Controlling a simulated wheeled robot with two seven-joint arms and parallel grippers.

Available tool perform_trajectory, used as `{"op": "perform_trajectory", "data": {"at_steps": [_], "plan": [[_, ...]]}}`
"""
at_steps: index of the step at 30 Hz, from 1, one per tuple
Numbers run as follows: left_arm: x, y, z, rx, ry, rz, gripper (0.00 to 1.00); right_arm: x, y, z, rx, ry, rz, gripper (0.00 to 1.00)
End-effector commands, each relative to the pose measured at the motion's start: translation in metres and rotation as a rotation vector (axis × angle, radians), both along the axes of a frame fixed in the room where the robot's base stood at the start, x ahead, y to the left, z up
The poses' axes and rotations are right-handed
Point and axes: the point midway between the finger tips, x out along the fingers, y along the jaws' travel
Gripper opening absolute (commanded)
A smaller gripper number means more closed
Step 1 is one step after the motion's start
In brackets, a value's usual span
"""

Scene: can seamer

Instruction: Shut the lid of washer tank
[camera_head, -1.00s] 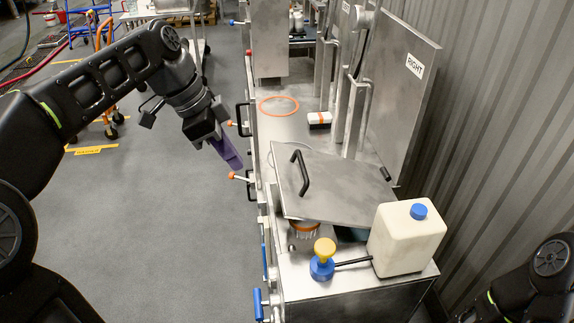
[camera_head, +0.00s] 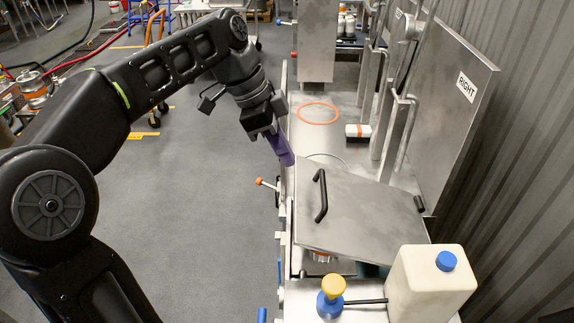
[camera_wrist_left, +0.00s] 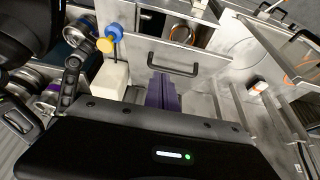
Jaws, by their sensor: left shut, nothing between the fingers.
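The washer tank's lid (camera_head: 365,215) is a flat steel plate with a black bar handle (camera_head: 320,195) near its left edge. It lies low over the tank, slightly tilted, with a gap under its near edge where part of the inside shows. In the left wrist view the lid (camera_wrist_left: 185,80) and handle (camera_wrist_left: 173,66) are just beyond my fingers. My left gripper (camera_head: 286,158) has purple fingers, shut and empty, by the lid's far left corner; I cannot tell whether they touch anything. The fingers also show in the left wrist view (camera_wrist_left: 163,92). My right gripper is out of view.
A white jug with a blue cap (camera_head: 430,280) and a yellow-topped blue valve (camera_head: 331,297) stand at the near end. An upright panel marked RIGHT (camera_head: 450,110) and steel posts stand on the right. A white and orange box (camera_head: 358,131) sits behind the lid.

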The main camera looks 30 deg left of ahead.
Motion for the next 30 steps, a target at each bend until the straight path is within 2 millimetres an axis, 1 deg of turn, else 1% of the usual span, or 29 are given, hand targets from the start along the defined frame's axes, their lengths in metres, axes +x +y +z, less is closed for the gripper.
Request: {"op": "perform_trajectory", "data": {"at_steps": [1,5,8,9,15,18,21,25,30], "plan": [[0.001,-0.002,-0.011,0.0,0.0,-0.001,0.0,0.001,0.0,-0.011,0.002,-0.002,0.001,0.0],[0.004,-0.009,-0.029,0.0,0.002,-0.001,0.0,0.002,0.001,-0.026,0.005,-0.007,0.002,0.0],[0.007,-0.016,-0.049,0.0,0.003,-0.002,0.0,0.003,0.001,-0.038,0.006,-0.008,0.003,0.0],[0.008,-0.019,-0.049,-0.001,0.006,-0.002,0.0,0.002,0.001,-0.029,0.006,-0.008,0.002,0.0],[0.015,-0.033,-0.086,0.0,0.005,-0.002,0.0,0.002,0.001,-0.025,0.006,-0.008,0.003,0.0],[0.012,-0.025,-0.1,0.0,0.004,0.003,0.0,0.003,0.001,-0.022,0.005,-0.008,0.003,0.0],[0.01,-0.021,-0.111,0.0,0.002,0.001,0.0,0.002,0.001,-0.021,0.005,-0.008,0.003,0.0],[0.009,-0.019,-0.119,0.001,0.001,0.002,0.0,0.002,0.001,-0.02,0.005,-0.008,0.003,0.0],[0.009,-0.018,-0.121,0.0,0.0,0.001,0.0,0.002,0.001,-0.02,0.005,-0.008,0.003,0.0]]}}
